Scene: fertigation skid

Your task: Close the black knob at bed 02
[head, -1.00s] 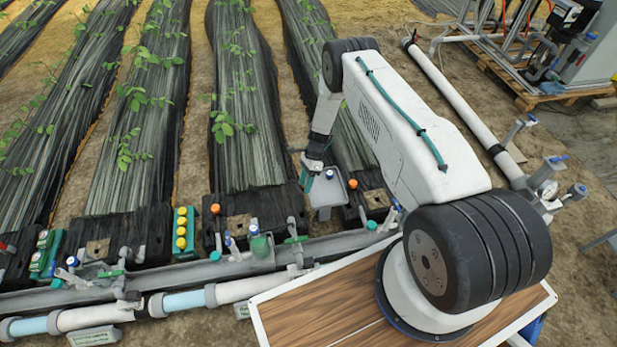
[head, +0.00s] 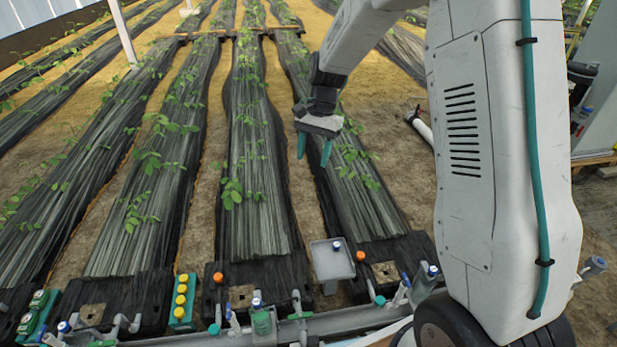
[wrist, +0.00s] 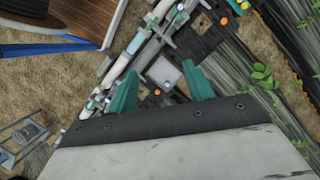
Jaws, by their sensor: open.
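My gripper (head: 314,154) hangs in the air above the right-hand planted bed, with its two teal fingers apart and nothing between them. In the wrist view its fingers (wrist: 160,85) are spread, with ground, pipework and a grey tray behind them. I cannot make out a black knob in any view, and no bed number is readable. Along the bed ends I see orange knobs (head: 218,277), blue-topped fittings (head: 257,302) and a teal knob (head: 214,329), all apart from my gripper. My arm hides part of the right side.
A grey tray (head: 322,270) with a blue-topped item stands between two bed ends. A green block with yellow knobs (head: 180,312) and another green block (head: 28,325) stand at left. A grey pipe (head: 340,327) runs along the front.

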